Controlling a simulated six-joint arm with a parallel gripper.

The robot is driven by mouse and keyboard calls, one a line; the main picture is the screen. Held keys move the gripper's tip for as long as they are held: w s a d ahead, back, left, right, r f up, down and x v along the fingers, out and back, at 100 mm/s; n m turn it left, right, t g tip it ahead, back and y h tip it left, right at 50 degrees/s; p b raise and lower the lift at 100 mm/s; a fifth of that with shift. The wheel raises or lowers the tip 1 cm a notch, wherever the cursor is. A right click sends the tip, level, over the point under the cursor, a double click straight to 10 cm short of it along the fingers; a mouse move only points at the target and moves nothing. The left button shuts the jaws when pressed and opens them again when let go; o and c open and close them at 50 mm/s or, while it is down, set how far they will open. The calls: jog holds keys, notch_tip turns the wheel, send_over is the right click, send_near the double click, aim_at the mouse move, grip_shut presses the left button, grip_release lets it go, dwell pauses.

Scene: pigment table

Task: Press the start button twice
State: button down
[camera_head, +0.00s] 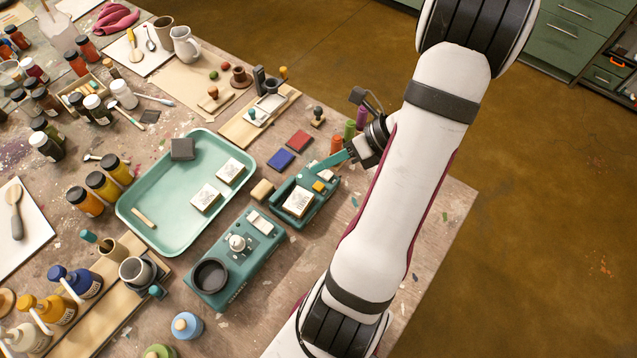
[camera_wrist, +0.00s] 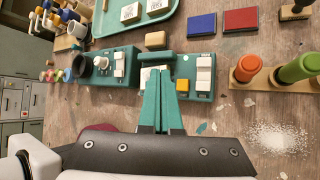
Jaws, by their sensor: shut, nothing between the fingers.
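A teal machine (camera_head: 322,207) stands right of the tray, with a yellow square button (camera_head: 318,186) on its top and a white stamped block (camera_head: 298,201) on its near part. The same yellow button shows in the wrist view (camera_wrist: 182,84), just right of the fingers, near a white switch (camera_wrist: 204,73). No label reading "start" is legible. My gripper (camera_head: 321,165) has its teal fingers together and empty, over the machine's far end. In the wrist view my gripper (camera_wrist: 165,72) partly hides the machine and the block. Contact with the machine cannot be told.
A second teal machine (camera_head: 216,301) with a black cup (camera_head: 210,275) and a knob stands nearer the camera. A mint tray (camera_head: 165,189) lies left.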

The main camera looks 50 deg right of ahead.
aim_at(318, 187)
notch_tip(318, 187, up, 4)
jog(key=shift+f, duration=0.1)
dwell(0.4)
jog(key=shift+f, duration=4.45)
jog(key=shift+f, duration=0.4)
